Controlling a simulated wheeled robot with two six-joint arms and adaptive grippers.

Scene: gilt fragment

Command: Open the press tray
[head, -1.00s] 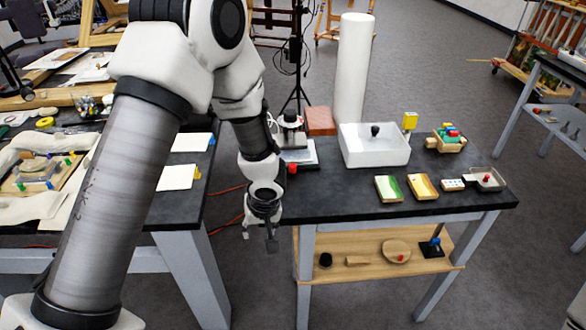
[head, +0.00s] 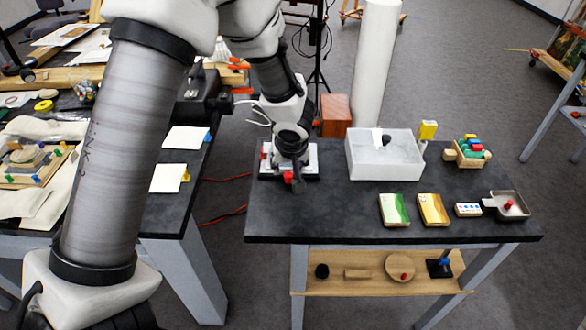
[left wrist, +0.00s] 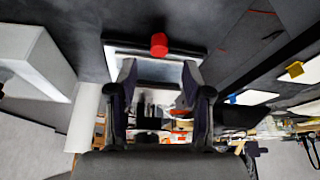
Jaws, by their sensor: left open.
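The press (head: 306,158) is a small pale, metallic device at the left end of the dark table. Its tray (left wrist: 180,52) has a red knob (head: 288,178) on the side facing me. I cannot tell whether the fingers touch the tray. The tray looks closed, though the arm hides much of it. My right gripper is not in view.
A white basin (head: 380,168) stands right of the press, with a brick-red block (head: 335,115) behind. Green (head: 394,210) and yellow (head: 433,210) boxes lie near the front edge. The front left of the tabletop is clear. A cluttered table (head: 183,215) stands to the left.

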